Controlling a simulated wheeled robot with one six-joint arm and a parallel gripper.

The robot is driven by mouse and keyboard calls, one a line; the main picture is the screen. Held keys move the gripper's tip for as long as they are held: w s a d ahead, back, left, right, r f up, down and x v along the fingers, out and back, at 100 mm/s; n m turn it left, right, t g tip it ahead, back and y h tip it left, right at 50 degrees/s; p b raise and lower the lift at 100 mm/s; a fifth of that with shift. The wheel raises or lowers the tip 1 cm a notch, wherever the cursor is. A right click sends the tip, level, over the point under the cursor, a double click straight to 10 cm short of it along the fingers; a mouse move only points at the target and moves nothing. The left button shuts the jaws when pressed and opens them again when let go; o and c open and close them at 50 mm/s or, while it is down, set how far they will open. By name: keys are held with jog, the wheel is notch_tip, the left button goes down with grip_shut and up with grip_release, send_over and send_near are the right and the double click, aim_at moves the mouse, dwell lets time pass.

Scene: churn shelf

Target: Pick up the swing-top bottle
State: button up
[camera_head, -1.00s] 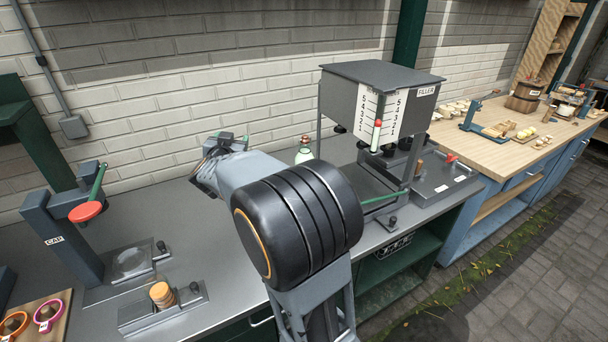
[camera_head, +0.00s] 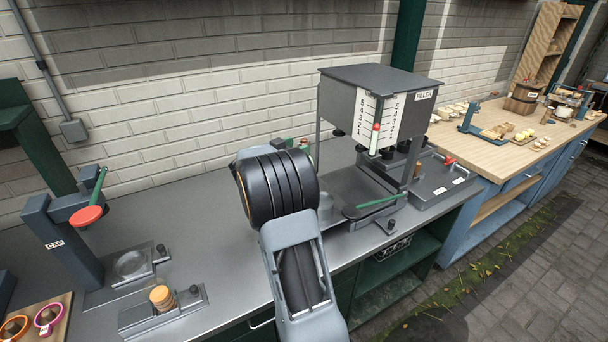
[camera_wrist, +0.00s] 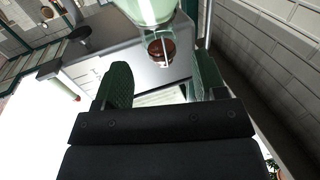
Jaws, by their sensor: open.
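The swing-top bottle (camera_head: 305,144) stands on the grey counter by the wall, left of the filler. In the head view my arm hides most of it, leaving only a bit near its top. In the wrist view its pale green glass (camera_wrist: 148,10) shows at the top edge, with a reddish-brown part (camera_wrist: 160,48) and a thin wire just below. My gripper (camera_wrist: 162,78) is open, its two green fingers apart. The bottle lies just past the fingertips, and I see no contact. In the head view the gripper is mostly hidden behind my wrist.
The filler (camera_head: 375,105) stands close on the right, with a green-handled lever (camera_head: 380,202) at its front. The brick wall is close behind. The capper (camera_head: 62,240) and a stack of corks or discs (camera_head: 161,297) are on the left. The counter between is clear.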

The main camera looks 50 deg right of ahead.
jog(key=shift+d+f+p, duration=0.1)
jog(key=shift+d+p, duration=0.7)
jog(key=shift+d, duration=2.15)
jog(key=shift+c, duration=0.2)
grip_shut()
